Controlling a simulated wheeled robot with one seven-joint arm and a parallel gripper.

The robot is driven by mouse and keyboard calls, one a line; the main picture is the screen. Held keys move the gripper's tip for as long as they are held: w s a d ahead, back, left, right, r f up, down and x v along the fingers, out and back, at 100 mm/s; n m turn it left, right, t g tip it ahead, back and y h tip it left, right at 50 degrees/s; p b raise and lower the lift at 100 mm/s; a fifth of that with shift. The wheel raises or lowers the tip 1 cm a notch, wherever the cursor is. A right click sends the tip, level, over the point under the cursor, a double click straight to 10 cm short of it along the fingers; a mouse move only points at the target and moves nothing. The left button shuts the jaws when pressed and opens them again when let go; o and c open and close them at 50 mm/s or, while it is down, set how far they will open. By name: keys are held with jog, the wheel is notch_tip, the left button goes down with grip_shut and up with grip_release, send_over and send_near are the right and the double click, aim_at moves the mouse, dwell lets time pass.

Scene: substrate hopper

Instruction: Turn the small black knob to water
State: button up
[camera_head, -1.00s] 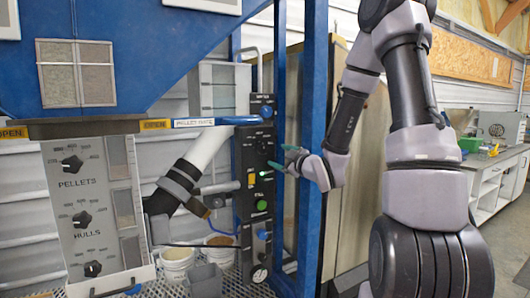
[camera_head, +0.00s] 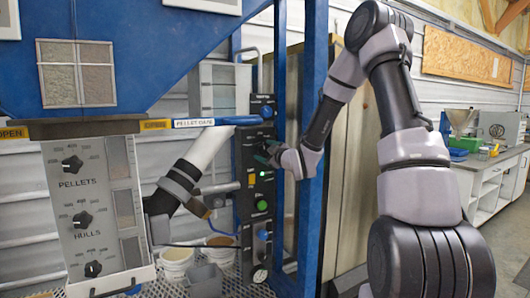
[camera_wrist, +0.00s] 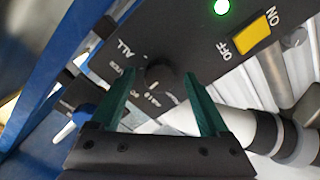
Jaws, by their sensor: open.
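The small black knob (camera_wrist: 160,75) is on the dark control panel (camera_wrist: 215,52) in the wrist view. The panel appears tilted there. White lettering surrounds the knob; "ALL" is legible and the rest is partly hidden or too small to read. My gripper (camera_wrist: 159,80) has its two green fingers apart, one on each side of the knob. I cannot tell whether either finger touches it. In the head view my gripper (camera_head: 272,152) is at the upper part of the black panel (camera_head: 245,215), and it hides the knob.
The yellow ON/OFF switch (camera_wrist: 256,36) and a lit green lamp (camera_wrist: 222,7) are close by on the panel. A blue upright post (camera_head: 314,80) stands just right of the panel. Buckets (camera_head: 176,264) and a white pipe (camera_head: 208,147) are to the left.

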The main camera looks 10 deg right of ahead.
jog(key=shift+c, duration=0.3)
grip_shut()
jog(key=shift+m, duration=0.4)
jog(key=m, duration=0.3)
jog(key=shift+m, duration=2)
jog(key=shift+o, duration=0.3)
grip_release()
